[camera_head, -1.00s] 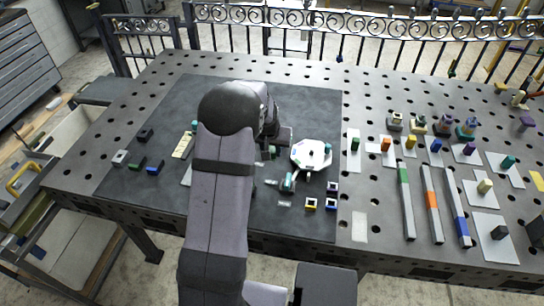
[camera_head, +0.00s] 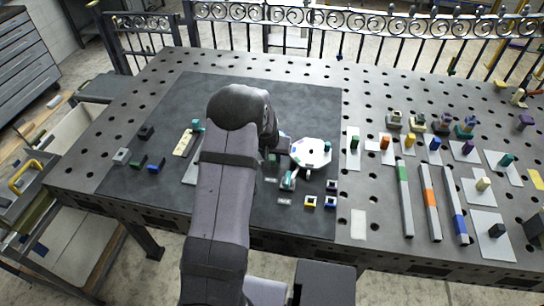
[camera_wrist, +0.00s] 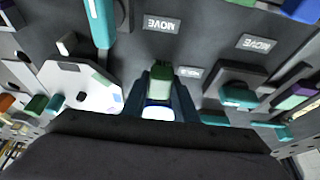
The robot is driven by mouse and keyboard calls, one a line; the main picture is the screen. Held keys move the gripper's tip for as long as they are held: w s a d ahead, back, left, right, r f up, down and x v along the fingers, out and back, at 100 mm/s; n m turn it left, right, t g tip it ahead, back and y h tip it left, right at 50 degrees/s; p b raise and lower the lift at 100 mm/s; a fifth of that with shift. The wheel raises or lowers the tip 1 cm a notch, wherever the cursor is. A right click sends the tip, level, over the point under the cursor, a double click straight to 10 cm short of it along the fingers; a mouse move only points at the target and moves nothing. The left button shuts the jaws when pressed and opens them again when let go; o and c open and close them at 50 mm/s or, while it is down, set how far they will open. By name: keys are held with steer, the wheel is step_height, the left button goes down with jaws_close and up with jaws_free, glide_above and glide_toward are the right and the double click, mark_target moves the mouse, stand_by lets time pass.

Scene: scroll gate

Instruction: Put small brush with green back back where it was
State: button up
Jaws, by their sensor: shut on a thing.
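My gripper (camera_wrist: 158,98) is shut on a small block-like thing with a green back (camera_wrist: 161,76), which I take to be the small brush. A pale patch shows between the fingers below the green, and the brush's underside is hidden. In the head view my arm hides most of the gripper, which is just left of the white octagonal plate (camera_head: 312,146). That plate is left of the gripper in the wrist view (camera_wrist: 75,88). I cannot tell whether the brush touches the dark mat.
The dark mat (camera_head: 230,88) holds a teal-handled thing (camera_head: 288,181), small coloured blocks (camera_head: 310,202) and labels reading "MOVE" (camera_wrist: 161,25). Long bars (camera_head: 406,207) and small items on pale cards stand to the right. One pale card (camera_head: 358,224) is bare.

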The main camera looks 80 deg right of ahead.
steer(key=o, duration=1)
steer(key=shift+c, duration=0.2)
steer(key=shift+r+p, duration=0.2)
steer(key=shift+p, duration=0.1)
steer(key=b+v, duration=0.3)
steer(key=v, duration=0.9)
